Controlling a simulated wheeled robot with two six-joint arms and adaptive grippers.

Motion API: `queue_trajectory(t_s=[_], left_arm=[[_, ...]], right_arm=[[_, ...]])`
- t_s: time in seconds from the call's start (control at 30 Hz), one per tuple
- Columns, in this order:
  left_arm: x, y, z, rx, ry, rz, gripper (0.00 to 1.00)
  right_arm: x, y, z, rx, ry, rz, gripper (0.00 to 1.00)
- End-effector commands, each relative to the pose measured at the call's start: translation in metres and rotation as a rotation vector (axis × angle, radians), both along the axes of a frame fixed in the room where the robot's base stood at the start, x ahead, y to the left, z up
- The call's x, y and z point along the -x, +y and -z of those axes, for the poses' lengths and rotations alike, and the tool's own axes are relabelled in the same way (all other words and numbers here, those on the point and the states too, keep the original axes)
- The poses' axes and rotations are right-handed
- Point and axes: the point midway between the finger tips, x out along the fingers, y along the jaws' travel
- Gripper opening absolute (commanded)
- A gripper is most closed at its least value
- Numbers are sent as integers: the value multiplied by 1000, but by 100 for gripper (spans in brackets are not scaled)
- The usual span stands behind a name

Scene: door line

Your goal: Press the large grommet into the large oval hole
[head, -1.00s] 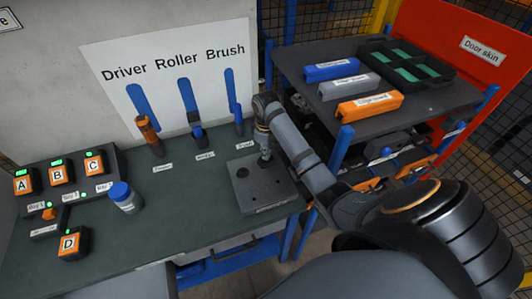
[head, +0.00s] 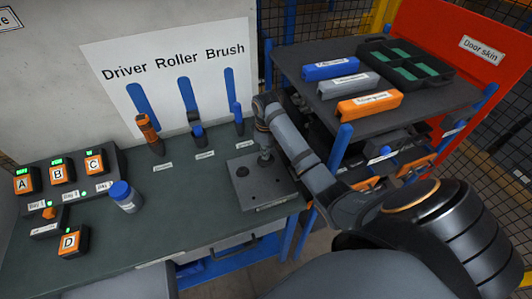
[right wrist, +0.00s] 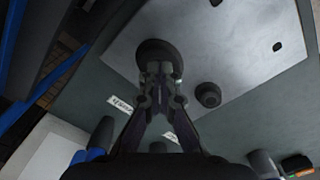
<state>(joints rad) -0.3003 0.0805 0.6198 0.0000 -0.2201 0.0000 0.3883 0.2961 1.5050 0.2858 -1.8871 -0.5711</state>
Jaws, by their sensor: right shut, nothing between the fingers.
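A grey door panel (head: 262,189) lies on the bench, and it fills the upper right of the right wrist view (right wrist: 235,60). My right gripper (head: 265,157) points down at the panel's far right part. Its fingers (right wrist: 160,75) are shut and empty. At the fingertips is a dark round piece that looks like the large grommet (right wrist: 157,52), on the panel and partly hidden by the fingers. I cannot tell how deep it sits or see the oval hole under it. A smaller dark round piece (right wrist: 208,94) sits beside it. My left gripper is out of view.
A small dark oval hole (right wrist: 277,46) shows in the panel. A driver (head: 148,130), a roller (head: 198,134) and a brush (head: 239,118) stand along the back. A blue-capped jar (head: 123,195) and lettered boxes (head: 57,172) are left. A loaded cart (head: 440,98) stands right.

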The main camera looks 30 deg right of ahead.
Motion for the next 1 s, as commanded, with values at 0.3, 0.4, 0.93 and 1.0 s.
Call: queue_trajectory(t_s=[0.3, 0.4, 0.93, 1.0], left_arm=[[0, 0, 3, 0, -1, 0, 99], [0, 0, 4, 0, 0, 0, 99], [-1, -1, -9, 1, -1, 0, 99], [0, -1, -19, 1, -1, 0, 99]], right_arm=[[6, 2, 16, -9, 20, 0, 0], [6, 3, 18, -9, 21, 0, 0], [6, 3, 8, -11, 23, 0, 0], [6, 3, 0, -10, 24, 0, 0]])
